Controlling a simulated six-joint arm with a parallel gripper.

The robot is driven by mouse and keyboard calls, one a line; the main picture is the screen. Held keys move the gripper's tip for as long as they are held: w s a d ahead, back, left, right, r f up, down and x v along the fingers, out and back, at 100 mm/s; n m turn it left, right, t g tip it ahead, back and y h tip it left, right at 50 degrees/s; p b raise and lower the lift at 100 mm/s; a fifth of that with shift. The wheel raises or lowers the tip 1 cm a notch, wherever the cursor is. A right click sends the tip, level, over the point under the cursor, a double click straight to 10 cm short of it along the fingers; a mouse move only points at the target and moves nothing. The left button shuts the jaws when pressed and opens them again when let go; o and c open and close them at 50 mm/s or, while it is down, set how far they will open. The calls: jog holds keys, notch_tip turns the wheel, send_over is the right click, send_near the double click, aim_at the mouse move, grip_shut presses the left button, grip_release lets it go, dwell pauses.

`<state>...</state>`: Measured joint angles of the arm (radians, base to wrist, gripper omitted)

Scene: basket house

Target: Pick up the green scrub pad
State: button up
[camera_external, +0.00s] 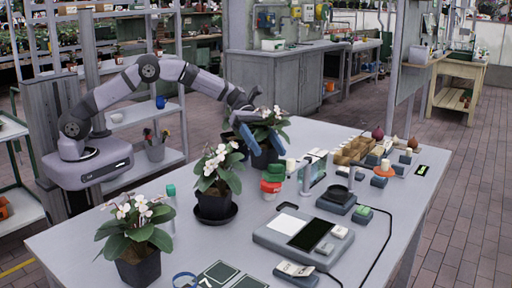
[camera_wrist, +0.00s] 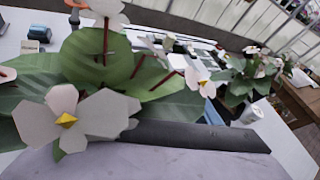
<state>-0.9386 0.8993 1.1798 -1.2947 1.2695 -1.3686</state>
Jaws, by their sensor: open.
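A small green-topped piece (camera_external: 363,210), which looks like the green scrub pad, lies on the right half of the table beside a dark round-topped device. It is too small to make out in detail, and I cannot pick it out in the wrist view. My gripper (camera_external: 243,120) is open above the back left of the table, among the potted white-flowered plants and well apart from the green piece. Leaves and white flowers (camera_wrist: 88,117) fill the near left of the wrist view, very close to the camera.
Potted plants (camera_external: 214,204) and (camera_external: 139,269) stand along the table's left side. A red and green jar stack (camera_external: 271,184) stands mid-table. A grey panel device (camera_external: 272,238) and a black cable lie near the green piece. Small blocks and pots crowd the back right.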

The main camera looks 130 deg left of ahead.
aim_at(276, 165)
jog(key=shift+p+x, duration=0.9)
jog(key=shift+x, duration=2.85)
jog(key=shift+s+d+f, duration=0.15)
jog(key=shift+s, duration=0.05)
jog(key=c, duration=1.2)
notch_tip(276, 165, up, 10)
jog(key=shift+r+b, duration=0.1)
jog(key=shift+b, duration=0.3)
